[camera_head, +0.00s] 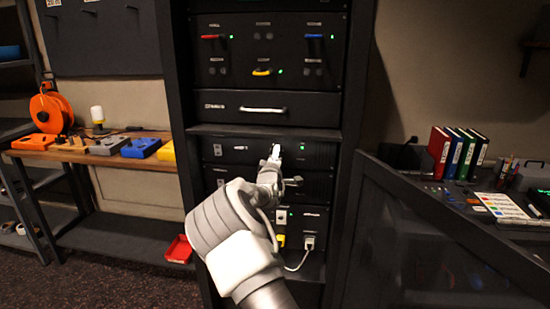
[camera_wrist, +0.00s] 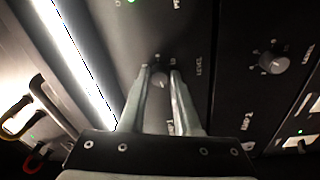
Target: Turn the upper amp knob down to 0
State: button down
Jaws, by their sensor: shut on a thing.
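The upper amp (camera_head: 228,151) is a black panel in the rack, just below the drawer. Its knob (camera_wrist: 160,78) is a small dark round dial that sits between my fingertips in the wrist view. My gripper (camera_head: 275,152) reaches the front of this panel and hides the knob in the head view. In the wrist view my gripper (camera_wrist: 160,72) has one finger on each side of the knob and is shut on it. The knob's pointer and setting are too dark to read. The lower amp's knob (camera_wrist: 273,62) stands clear to the right in the wrist view.
A drawer with a white handle (camera_head: 263,110) is above the amp. Red, blue and yellow handles (camera_head: 262,72) are higher up. A white plug with a cable (camera_head: 308,241) is below. An open dark door (camera_head: 415,235) stands at right; a workbench (camera_head: 100,150) is at left.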

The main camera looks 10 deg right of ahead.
jog(key=shift+n+g+y+b, duration=0.35)
jog(key=shift+n+b, duration=1.7)
jog(key=shift+n, duration=2.95)
jog(key=shift+r, duration=0.1)
jog(key=c, duration=0.6)
grip_release()
jog(key=p+v, duration=0.1)
jog(key=v, duration=1.6)
jog(key=shift+s, duration=0.2)
